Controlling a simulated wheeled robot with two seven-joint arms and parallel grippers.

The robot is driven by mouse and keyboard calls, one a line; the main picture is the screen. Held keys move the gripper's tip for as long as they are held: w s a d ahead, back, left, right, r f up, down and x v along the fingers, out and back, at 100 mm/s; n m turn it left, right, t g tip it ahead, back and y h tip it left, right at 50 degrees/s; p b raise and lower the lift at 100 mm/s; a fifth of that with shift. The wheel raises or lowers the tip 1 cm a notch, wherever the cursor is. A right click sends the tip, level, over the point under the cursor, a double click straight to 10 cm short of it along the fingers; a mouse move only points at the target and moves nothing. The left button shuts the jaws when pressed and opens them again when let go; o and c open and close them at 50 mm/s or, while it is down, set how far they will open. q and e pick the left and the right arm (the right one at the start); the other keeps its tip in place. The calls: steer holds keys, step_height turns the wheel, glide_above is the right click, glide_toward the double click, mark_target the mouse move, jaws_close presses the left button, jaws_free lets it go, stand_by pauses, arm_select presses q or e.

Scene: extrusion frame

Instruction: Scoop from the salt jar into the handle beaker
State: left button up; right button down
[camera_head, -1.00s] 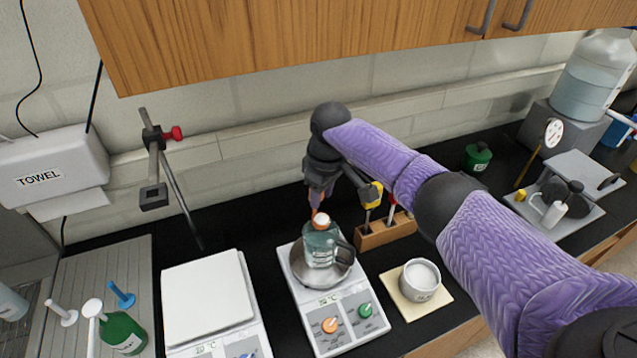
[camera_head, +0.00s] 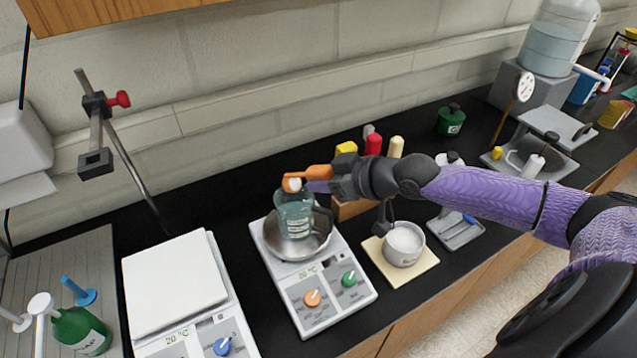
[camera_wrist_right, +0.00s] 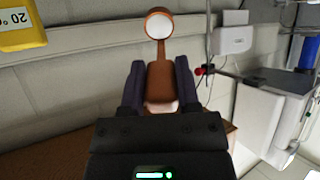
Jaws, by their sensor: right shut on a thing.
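My right gripper (camera_head: 322,185) is shut on the handle of an orange scoop (camera_head: 318,171). The scoop's bowl holds white material and is above the mouth of the handle beaker (camera_head: 295,216). In the right wrist view the scoop (camera_wrist_right: 160,75) lies between the fingers, its round bowl filled with white. The salt jar (camera_head: 404,262) is white, open and filled with white, to the right of the hotplate. My left gripper is not in view.
The salt jar stands on a cream pad (camera_head: 375,262). The hotplate (camera_head: 330,312) has orange and green knobs. A wooden holder (camera_head: 345,210) with coloured-handled tools is behind the gripper.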

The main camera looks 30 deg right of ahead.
steer(key=t+b, duration=0.1)
steer(key=b, duration=0.1)
steer(key=f+t+y+b, duration=0.1)
steer(key=b, duration=0.1)
steer(key=s+f+t+b, duration=0.1)
steer(key=b, duration=0.1)
steer(key=shift+d+y+b, duration=0.3)
steer(key=shift+b, duration=0.1)
stand_by(0.5)
